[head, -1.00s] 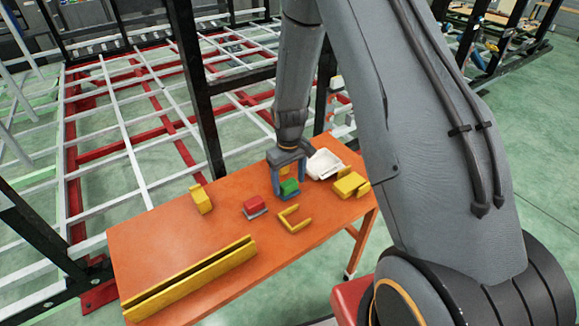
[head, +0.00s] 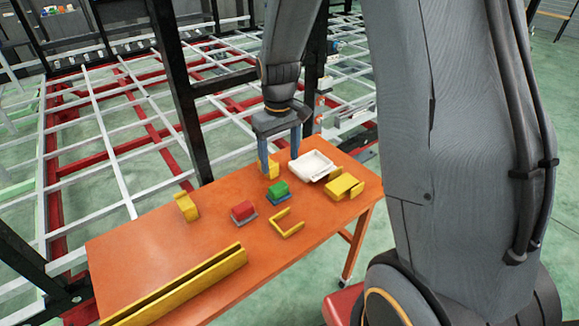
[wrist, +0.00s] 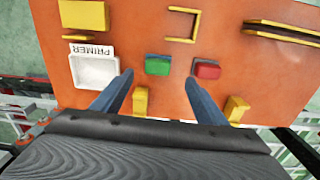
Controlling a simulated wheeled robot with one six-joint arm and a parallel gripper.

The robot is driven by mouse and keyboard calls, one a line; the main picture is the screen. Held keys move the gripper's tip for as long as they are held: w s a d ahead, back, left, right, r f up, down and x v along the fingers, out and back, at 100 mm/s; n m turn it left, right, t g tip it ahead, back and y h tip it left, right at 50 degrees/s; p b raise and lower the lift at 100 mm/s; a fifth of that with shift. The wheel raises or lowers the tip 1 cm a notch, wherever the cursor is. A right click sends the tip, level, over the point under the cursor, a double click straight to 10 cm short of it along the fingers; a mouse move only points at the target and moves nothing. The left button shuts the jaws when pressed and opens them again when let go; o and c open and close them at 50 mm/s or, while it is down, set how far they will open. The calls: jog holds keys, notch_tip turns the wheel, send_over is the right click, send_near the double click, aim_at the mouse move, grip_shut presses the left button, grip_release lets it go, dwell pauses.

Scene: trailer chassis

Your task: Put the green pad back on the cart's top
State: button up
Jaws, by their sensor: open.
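The green pad (head: 278,188) is a small green block resting on a blue base (head: 281,199) on the orange cart's top (head: 190,240). In the wrist view the green pad (wrist: 158,66) lies just beyond and between my fingertips. My gripper (head: 279,165) is open and empty, raised above the cart top behind the pad in the head view. Its two blue fingers straddle the pad's line in the wrist view (wrist: 159,79) and look clear of it.
A red block on a grey base (head: 243,211) sits left of the pad. A yellow bracket (head: 287,228), yellow blocks (head: 345,186), a white tray (head: 300,175) marked PRIMER and a long yellow rail (head: 190,285) are also on the cart. A dark post stands behind it.

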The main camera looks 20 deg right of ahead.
jog(key=s+r+m+t, duration=0.1)
jog(key=s+r, duration=0.2)
jog(key=s, duration=0.4)
jog(key=s+r+m, duration=0.2)
jog(key=s+r, duration=0.1)
jog(key=s, duration=0.5)
jog(key=shift+s+t, duration=0.25)
jog(key=shift+t, duration=0.15)
jog(key=shift+f, duration=0.1)
jog(key=shift+g, duration=0.3)
notch_tip(320, 180, down, 5)
jog(key=b, duration=0.4)
